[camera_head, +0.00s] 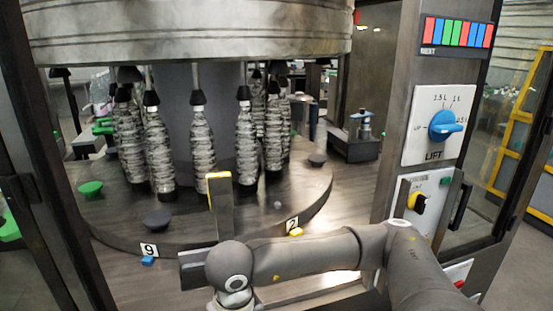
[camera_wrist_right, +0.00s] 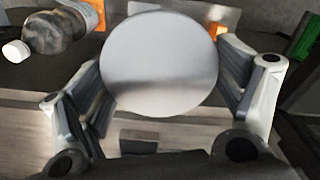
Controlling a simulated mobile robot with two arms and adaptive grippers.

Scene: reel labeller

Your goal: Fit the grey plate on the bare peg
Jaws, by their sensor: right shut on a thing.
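A round light grey plate (camera_wrist_right: 160,65) fills the middle of the right wrist view, face towards the camera. My right gripper (camera_wrist_right: 165,80) is shut on it, with a finger at its left and right edges. In the head view my right arm reaches in from the right to the front of the turntable; its fingers and the plate are hidden there. A small pale stub, apparently the bare peg (camera_head: 277,205), stands on the turntable (camera_head: 245,222) near the number 2 tag. A white-ended stub (camera_wrist_right: 15,51) shows at the left of the wrist view; I cannot tell if it is the same peg. My left gripper is out of view.
Several wrapped bottles (camera_head: 202,145) hang around the central column. A dark cap-like piece (camera_head: 157,219) and a green one (camera_head: 90,188) sit at the turntable's left. A yellow-topped post (camera_head: 220,205) rises at the front edge. A control panel (camera_head: 436,125) stands right.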

